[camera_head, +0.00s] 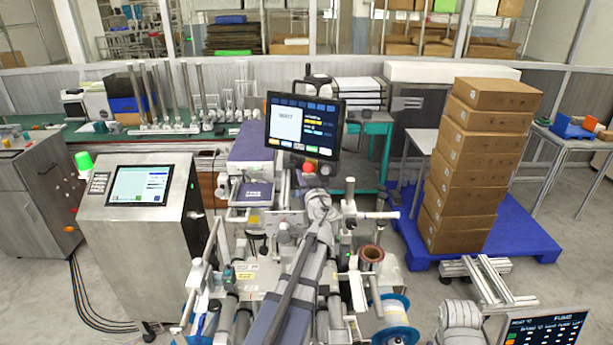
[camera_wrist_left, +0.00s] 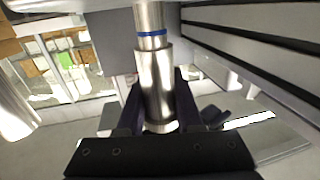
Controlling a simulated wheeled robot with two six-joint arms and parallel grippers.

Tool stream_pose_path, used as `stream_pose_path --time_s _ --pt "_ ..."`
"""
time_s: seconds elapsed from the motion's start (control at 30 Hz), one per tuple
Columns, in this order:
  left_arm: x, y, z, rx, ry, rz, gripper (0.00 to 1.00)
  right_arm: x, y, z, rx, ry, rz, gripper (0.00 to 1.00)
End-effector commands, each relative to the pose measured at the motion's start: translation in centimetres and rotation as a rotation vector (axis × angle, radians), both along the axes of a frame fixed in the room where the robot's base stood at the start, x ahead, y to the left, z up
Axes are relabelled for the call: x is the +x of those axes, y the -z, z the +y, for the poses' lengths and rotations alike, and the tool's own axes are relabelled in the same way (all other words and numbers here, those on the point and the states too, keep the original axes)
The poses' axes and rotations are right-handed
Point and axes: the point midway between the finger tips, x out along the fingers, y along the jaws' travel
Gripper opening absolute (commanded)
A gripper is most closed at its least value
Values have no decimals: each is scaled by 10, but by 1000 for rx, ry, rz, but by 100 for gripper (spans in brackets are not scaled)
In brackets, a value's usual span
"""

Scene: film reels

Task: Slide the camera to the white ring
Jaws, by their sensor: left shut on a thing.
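My left gripper (camera_wrist_left: 158,108) has its dark fingers on both sides of a shiny metal sleeve (camera_wrist_left: 156,75) in the left wrist view. The sleeve sits around or in line with a thinner metal rod (camera_wrist_left: 149,16). A blue ring (camera_wrist_left: 152,34) circles the rod at the sleeve's upper end. I cannot tell whether the sleeve is the camera's own body. I cannot make out a white ring in either view. In the head view my left arm (camera_head: 305,255) reaches into the middle of the machine (camera_head: 265,285), and its fingertips are hidden there. My right gripper is not in view.
A monitor (camera_head: 304,125) stands above the machine. A steel cabinet (camera_head: 140,250) with a screen stands at left. Stacked cartons (camera_head: 485,165) stand on a blue pallet (camera_head: 527,242) at right. Rollers, a brown core (camera_head: 371,254) and a blue reel (camera_head: 392,315) crowd the machine's front.

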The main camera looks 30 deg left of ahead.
Motion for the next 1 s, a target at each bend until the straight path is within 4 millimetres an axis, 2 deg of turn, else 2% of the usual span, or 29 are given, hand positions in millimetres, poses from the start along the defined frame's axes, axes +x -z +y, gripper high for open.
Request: stream_pose_path --time_s 0.8,1.0 --pt "0 1 0 0 0 0 0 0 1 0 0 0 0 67" --pt "0 16 0 0 0 0 0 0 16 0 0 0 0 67"
